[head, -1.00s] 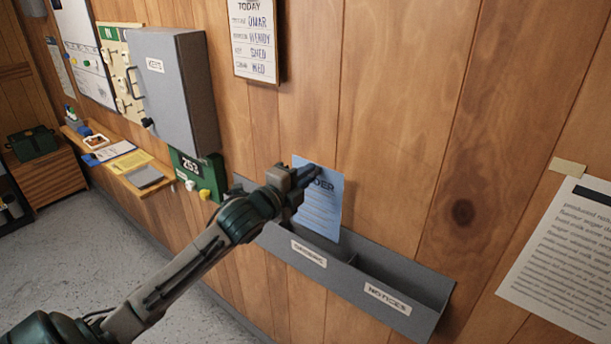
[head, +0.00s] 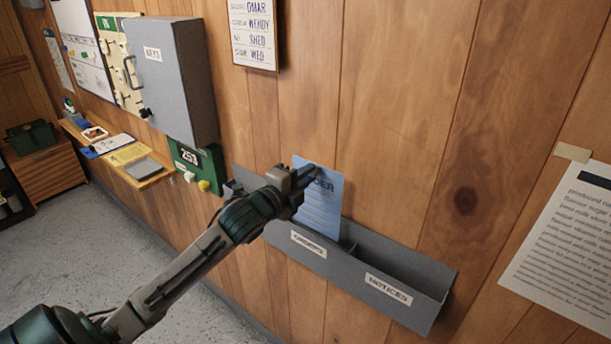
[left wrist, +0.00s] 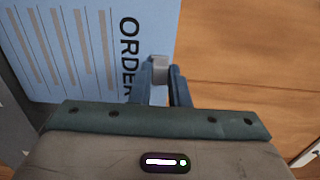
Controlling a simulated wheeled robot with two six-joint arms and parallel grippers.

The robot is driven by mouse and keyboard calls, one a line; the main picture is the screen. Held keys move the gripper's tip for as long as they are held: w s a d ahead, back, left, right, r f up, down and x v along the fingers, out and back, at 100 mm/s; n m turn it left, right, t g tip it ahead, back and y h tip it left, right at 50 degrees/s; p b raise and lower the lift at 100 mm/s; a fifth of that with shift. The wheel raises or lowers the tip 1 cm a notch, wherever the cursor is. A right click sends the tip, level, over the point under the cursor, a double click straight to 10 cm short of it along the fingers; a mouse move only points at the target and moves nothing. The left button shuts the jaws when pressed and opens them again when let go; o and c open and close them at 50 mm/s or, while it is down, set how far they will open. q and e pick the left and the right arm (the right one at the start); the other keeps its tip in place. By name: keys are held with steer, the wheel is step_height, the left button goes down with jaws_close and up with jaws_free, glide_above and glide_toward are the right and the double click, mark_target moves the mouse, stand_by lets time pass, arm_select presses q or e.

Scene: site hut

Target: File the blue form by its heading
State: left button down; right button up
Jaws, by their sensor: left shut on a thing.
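The blue form (head: 321,211) is upright against the wall, in the grip of my left gripper (head: 306,174) near its top. Its heading shows as "ORDER" in the left wrist view, where the fingers (left wrist: 160,78) pinch the form (left wrist: 85,45) beside that heading; any further letters are hidden. My gripper hides the rack's left part.
A grey key cabinet (head: 175,75) and a green "253" board (head: 197,166) are on the wall to the left. A names board (head: 253,35) hangs above, and a printed notice (head: 570,240) is at right. The wall right of the form is clear.

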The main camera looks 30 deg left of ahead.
mark_target(315, 200)
arm_select(q)
steer(key=shift+f, duration=0.1)
steer(key=shift+f+b, duration=0.8)
steer(key=shift+f, duration=0.6)
steer(key=shift+f, duration=0.1)
steer(key=shift+f+b, duration=0.85)
steer(key=shift+f, duration=0.55)
steer(key=shift+f, duration=0.1)
steer(key=shift+f+b, duration=0.85)
steer(key=shift+f, duration=0.6)
